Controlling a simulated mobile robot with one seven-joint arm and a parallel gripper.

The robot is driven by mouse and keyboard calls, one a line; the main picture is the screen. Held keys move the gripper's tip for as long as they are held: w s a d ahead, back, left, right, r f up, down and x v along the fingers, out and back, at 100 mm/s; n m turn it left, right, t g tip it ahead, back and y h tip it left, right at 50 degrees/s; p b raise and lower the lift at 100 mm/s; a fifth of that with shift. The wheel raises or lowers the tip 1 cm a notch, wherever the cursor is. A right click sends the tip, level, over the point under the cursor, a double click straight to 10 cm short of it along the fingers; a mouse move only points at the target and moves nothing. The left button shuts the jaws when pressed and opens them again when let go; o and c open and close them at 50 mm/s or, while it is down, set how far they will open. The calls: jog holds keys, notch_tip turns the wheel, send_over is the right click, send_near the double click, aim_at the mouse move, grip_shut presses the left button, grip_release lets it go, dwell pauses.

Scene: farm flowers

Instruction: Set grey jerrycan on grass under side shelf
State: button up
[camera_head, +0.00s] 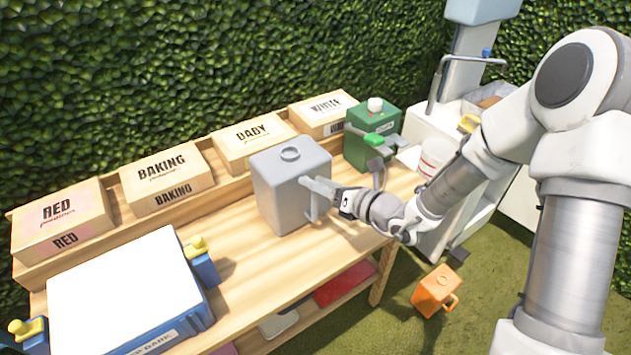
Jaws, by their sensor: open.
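The grey jerrycan (278,192) stands upright on the wooden bench, in front of the BABY box. Its round mouth is on top and its handle (309,203) faces right, toward my arm. My gripper (322,188) is at the handle side of the jerrycan with its jaws open. The fingers overlap the handle in the picture, and I cannot tell whether they touch it. Green grass (385,318) shows on the ground to the right of the bench. The wooden lower shelf (308,312) is under the bench top.
An orange jerrycan (436,289) is on the grass near the bench leg. A green canister (372,135) stands on the bench's far right. A blue-framed white box (125,292) fills the left front. Labelled boxes (167,176) line the back. A white counter (432,130) is at right.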

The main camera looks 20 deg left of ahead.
jog(key=v, duration=1.1)
jog(key=shift+p, duration=0.35)
